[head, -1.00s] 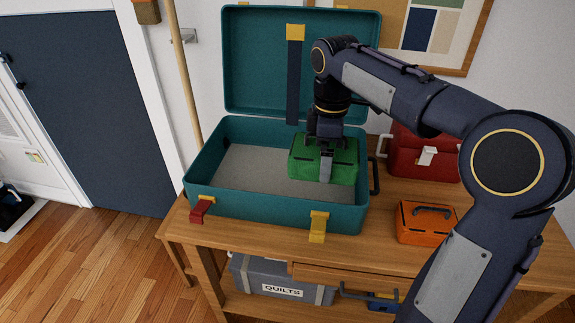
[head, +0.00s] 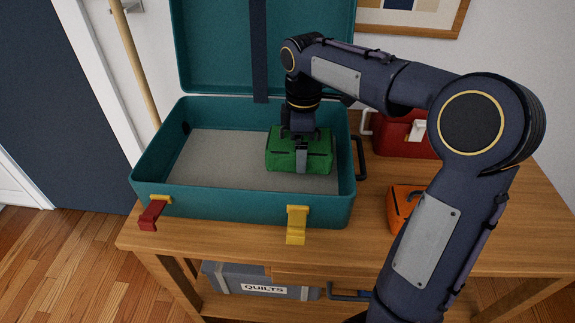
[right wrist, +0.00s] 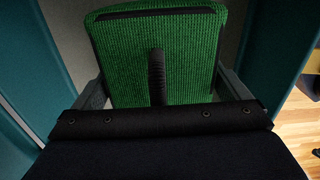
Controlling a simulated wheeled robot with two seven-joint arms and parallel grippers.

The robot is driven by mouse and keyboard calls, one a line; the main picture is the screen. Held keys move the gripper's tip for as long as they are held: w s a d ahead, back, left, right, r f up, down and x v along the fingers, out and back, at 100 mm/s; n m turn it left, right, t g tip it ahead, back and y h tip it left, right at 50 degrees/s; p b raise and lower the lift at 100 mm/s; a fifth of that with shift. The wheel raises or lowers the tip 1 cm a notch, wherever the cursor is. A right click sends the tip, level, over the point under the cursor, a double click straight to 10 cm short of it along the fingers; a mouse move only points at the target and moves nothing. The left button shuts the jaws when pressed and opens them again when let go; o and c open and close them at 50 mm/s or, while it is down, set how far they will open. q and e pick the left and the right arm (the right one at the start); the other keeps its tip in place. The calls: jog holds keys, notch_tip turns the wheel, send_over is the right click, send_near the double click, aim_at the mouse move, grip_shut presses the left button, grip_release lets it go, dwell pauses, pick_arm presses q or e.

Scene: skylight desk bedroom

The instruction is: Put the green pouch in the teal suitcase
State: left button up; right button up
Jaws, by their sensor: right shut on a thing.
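The teal suitcase (head: 245,205) stands open on the wooden table, its lid (head: 215,45) raised at the back. My right gripper (head: 301,160) is shut on the green pouch (head: 283,158), at the right side of the suitcase's inside. The pouch is within the suitcase's walls; whether it touches the grey floor (head: 215,158) is hard to tell. In the right wrist view the pouch (right wrist: 125,60) fills the space between the fingers, with teal walls (right wrist: 262,50) on both sides. My left gripper is not in view.
A red box (head: 395,138) and an orange case (head: 398,208) stand right of the suitcase. A grey bin labelled QUILTS (head: 225,278) is on the shelf below. The left part of the suitcase floor is clear.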

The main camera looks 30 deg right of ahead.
jog(key=shift+f+b, duration=0.55)
jog(key=shift+f, duration=2.3)
jog(key=shift+f, duration=0.15)
jog(key=o, duration=0.7)
notch_tip(320, 180, up, 12)
jog(key=p, duration=0.3)
jog(key=shift+r, duration=0.2)
